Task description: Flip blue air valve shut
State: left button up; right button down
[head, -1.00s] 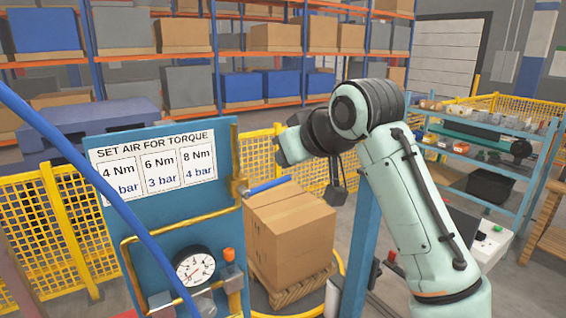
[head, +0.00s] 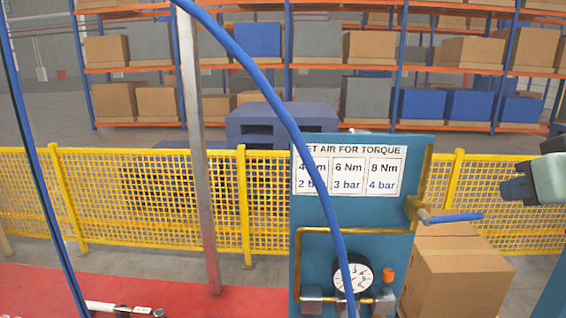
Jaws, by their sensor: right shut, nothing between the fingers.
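The blue air valve handle (head: 457,217) sticks out to the right, roughly level, from a brass valve body (head: 415,208) on the right edge of the blue panel (head: 375,212). My right gripper (head: 507,191) shows at the right edge, just above and to the right of the handle's free end. It is apart from the handle, shut and empty; its fingertips are small and dark in this view. My left gripper is not in view.
A pressure gauge (head: 353,277), brass pipe and orange knob (head: 387,275) sit low on the panel. A blue hose (head: 290,122) crosses in front. A cardboard box (head: 458,270) stands behind the handle. Yellow fencing (head: 150,200) runs behind.

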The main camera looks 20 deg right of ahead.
aim_at(427, 221)
jog(key=k+j, duration=1.2)
jog(key=k, duration=0.1)
